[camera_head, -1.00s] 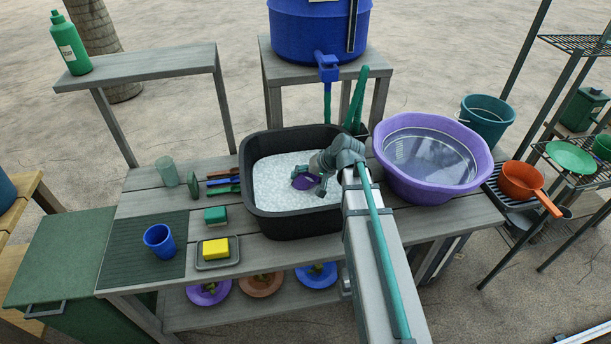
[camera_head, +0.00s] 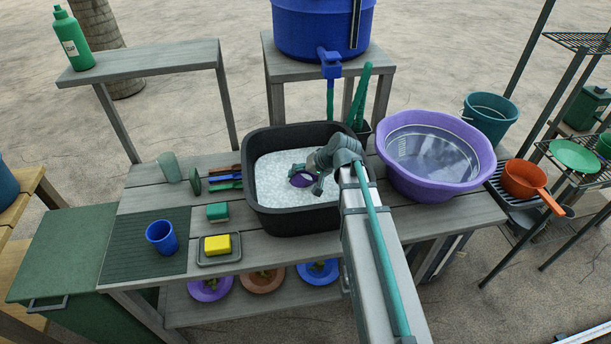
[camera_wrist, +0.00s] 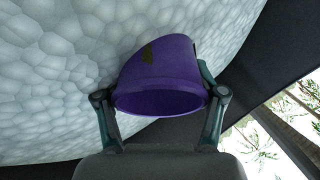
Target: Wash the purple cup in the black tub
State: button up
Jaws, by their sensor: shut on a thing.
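The purple cup (camera_head: 301,180) is in the black tub (camera_head: 293,224), at the surface of the white foam (camera_head: 268,182). In the wrist view the cup (camera_wrist: 155,72) is tilted with its open rim facing my gripper, and a dark brown smudge shows on its side. My gripper (camera_head: 305,177) is shut on the cup; in the wrist view its two fingers (camera_wrist: 160,105) clasp the cup from both sides near the rim. The cup's far end meets the foam; I cannot tell how deep it sits.
A purple basin of water (camera_head: 399,185) stands right of the tub. Left of the tub are several brushes (camera_head: 225,186), a green sponge (camera_head: 217,212), a yellow sponge (camera_head: 217,245) on a dish and a blue cup (camera_head: 161,238) on a dark mat (camera_head: 122,255). A blue barrel (camera_head: 310,30) stands behind.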

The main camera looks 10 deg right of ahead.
aim_at(311, 176)
dwell(1.4)
jog(key=shift+d, duration=0.15)
jog(key=shift+s+d, duration=0.15)
jog(key=shift+d, duration=1.3)
jog(key=shift+a, duration=1.55)
jog(key=shift+d, duration=0.75)
notch_tip(311, 176, up, 21)
jog(key=p, duration=1.3)
jog(key=shift+p, duration=0.4)
